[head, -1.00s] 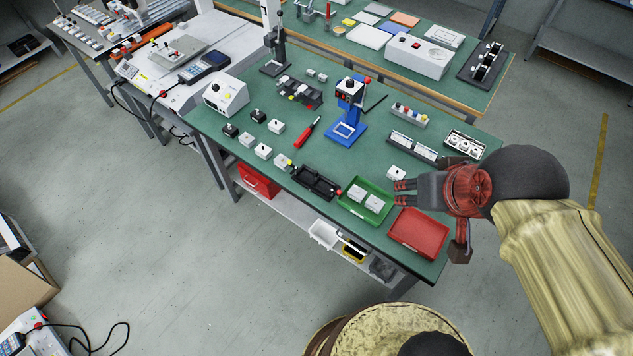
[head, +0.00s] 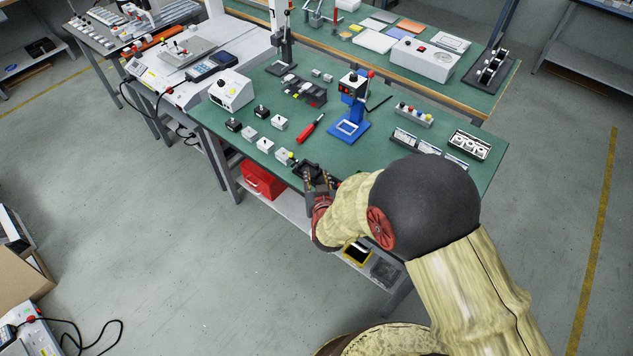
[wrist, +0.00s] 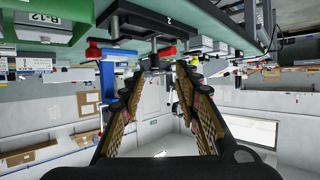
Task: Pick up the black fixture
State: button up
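The black fixture (head: 305,167) sits at the front edge of the green-topped table in the head view. My gripper and forearm cover much of it. In the head view my gripper (head: 321,182) is at the table's front edge, at the fixture's near right side. Whether a finger touches the fixture I cannot tell.
A red screwdriver (head: 311,128) and a blue press (head: 351,115) stand behind the fixture. Small white blocks (head: 265,145) are to its left. A green bin (wrist: 40,32) shows beside the fixture in the wrist view.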

aim_at(317, 164)
jog(key=shift+f, duration=0.35)
jog(key=b+x, duration=0.1)
jog(key=x, duration=0.1)
jog(key=shift+w+f, duration=0.1)
jog(key=shift+w, duration=0.15)
jog(key=x, duration=0.1)
jog(key=b+x, duration=0.2)
jog(key=x, duration=0.1)
jog(key=shift+w+d+r, duration=0.25)
jog(key=shift+d, duration=0.1)
jog(key=shift+w+a+f, duration=0.1)
jog(key=shift+w, duration=0.3)
jog(key=shift+c, duration=1)
grip_shut()
jog(key=shift+w, duration=0.1)
